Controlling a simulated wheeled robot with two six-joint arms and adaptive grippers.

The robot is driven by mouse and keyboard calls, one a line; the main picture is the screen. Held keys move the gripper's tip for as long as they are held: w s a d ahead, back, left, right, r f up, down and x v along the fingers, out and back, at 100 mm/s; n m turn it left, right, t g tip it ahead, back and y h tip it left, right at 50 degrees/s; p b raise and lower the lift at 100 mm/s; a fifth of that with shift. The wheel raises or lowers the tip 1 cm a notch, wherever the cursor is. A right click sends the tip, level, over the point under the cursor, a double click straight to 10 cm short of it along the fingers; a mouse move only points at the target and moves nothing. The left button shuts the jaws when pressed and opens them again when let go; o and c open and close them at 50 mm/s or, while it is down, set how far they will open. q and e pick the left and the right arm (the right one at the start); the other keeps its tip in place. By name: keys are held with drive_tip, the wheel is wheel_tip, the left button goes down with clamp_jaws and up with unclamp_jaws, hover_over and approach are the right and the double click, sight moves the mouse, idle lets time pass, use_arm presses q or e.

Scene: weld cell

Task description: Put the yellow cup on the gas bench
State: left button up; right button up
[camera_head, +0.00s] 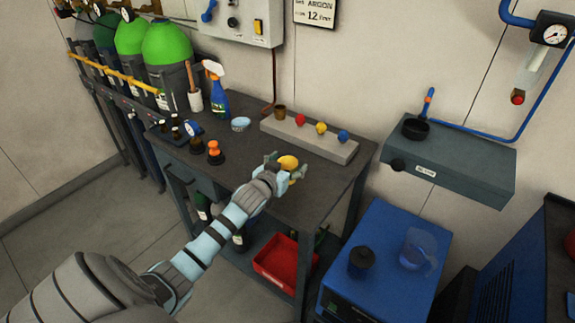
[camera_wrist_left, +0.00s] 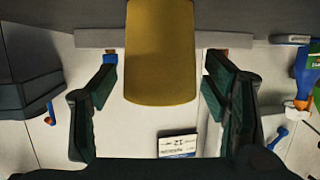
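The yellow cup (camera_head: 288,162) is at the front right part of the dark gas bench (camera_head: 240,178), partly hidden by my left gripper (camera_head: 285,172). I cannot tell whether its base touches the bench top. In the left wrist view the yellow cup (camera_wrist_left: 161,55) lies between the two fingers of my left gripper (camera_wrist_left: 160,75), with a narrow gap showing on each side. The left gripper is open around the cup. My right gripper is in neither view.
A grey strip (camera_head: 309,140) with coloured knobs lies behind the cup. A spray bottle (camera_head: 217,90), an orange-topped item (camera_head: 215,150) and a small round tin (camera_head: 240,124) stand left. A red bin (camera_head: 285,262) is below. Bare bench top lies left of the gripper.

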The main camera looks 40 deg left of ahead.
use_arm(q)
drive_tip(key=shift+r, duration=0.15)
drive_tip(key=shift+s+r, duration=0.15)
drive_tip(key=shift+s, duration=0.15)
drive_tip(key=p+v, duration=0.2)
drive_tip(key=v, duration=0.9)
drive_tip(key=shift+s+d+p, duration=0.1)
drive_tip(key=shift+s+p, duration=0.05)
drive_tip(key=shift+p, duration=0.15)
